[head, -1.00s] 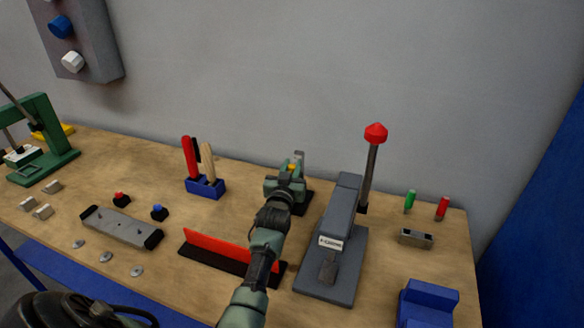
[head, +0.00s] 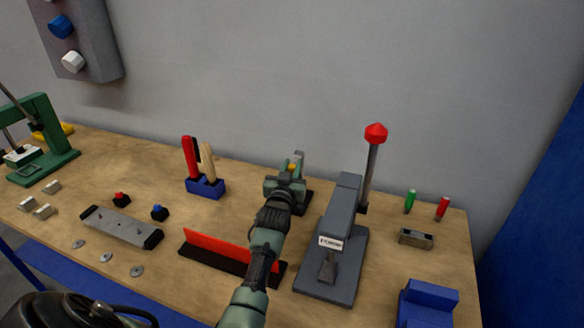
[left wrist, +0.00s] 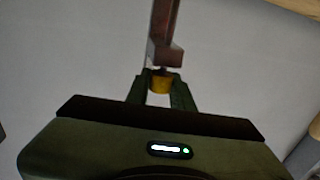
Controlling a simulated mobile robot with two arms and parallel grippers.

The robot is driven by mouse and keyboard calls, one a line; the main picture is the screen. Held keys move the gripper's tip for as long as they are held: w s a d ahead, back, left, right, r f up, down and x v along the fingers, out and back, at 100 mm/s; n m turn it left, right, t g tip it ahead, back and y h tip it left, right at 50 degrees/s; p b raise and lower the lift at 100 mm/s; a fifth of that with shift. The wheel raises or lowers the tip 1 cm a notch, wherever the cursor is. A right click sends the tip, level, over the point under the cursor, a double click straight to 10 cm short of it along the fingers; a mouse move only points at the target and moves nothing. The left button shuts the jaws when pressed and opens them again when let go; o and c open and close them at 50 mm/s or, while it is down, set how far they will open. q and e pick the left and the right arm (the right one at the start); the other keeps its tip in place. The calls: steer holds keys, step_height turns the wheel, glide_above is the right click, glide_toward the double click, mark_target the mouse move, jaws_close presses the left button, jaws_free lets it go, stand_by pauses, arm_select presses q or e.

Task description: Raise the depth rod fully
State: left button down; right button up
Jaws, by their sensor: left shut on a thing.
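My left gripper (head: 290,176) is at a small grey stand (head: 300,160) with a dark base, at the back middle of the table. It is shut on a yellow knob (head: 292,167), which I take to be the top of the depth rod. In the left wrist view the yellow knob (left wrist: 161,83) sits between the two fingertips (left wrist: 160,92), with a reddish-brown post (left wrist: 165,35) beyond it. The rod below the knob is hidden by my gripper. My right gripper is not in view.
A grey press (head: 340,215) with a red-topped lever (head: 374,135) stands close to the right. A blue tool holder (head: 205,188) stands to the left. A red and black angled strip (head: 225,256) lies in front. Bare table lies between the holder and the strip.

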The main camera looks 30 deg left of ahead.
arm_select(q)
step_height(320, 180, up, 3)
steer(key=shift+r+p, duration=0.1)
steer(key=shift+p, duration=1.1)
steer(key=c, duration=1.2)
jaws_free()
